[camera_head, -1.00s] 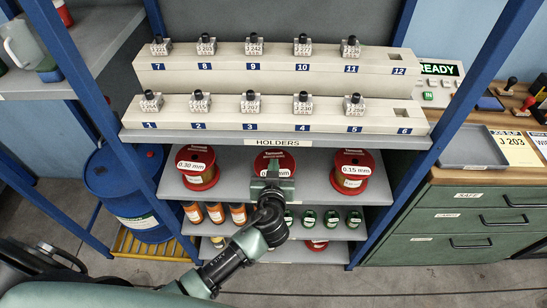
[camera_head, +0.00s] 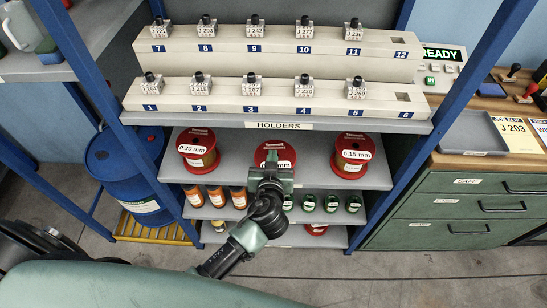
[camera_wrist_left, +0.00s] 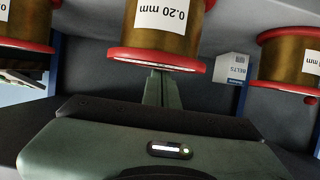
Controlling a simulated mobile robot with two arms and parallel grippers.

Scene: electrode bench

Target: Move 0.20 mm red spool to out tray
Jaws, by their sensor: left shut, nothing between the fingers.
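The 0.20 mm red spool (camera_head: 283,150) stands in the middle of the shelf below the holders, its label partly hidden by my gripper. In the left wrist view the spool (camera_wrist_left: 165,30) shows gold-brown wire, its label and a red flange. My left gripper (camera_head: 271,168) is shut and empty in front of the spool. In the wrist view its fingers (camera_wrist_left: 161,86) reach to the edge of the red flange; I cannot tell whether they touch it. A grey tray (camera_head: 474,133) lies empty on the right bench; no out label is readable. My right gripper is not in view.
The 0.30 mm spool (camera_head: 197,150) and the 0.15 mm spool (camera_head: 353,155) stand on either side. The holder blocks (camera_head: 230,96) are above, orange bottles (camera_head: 216,196) and green bottles (camera_head: 309,203) below. Blue posts (camera_head: 455,95) flank the shelves.

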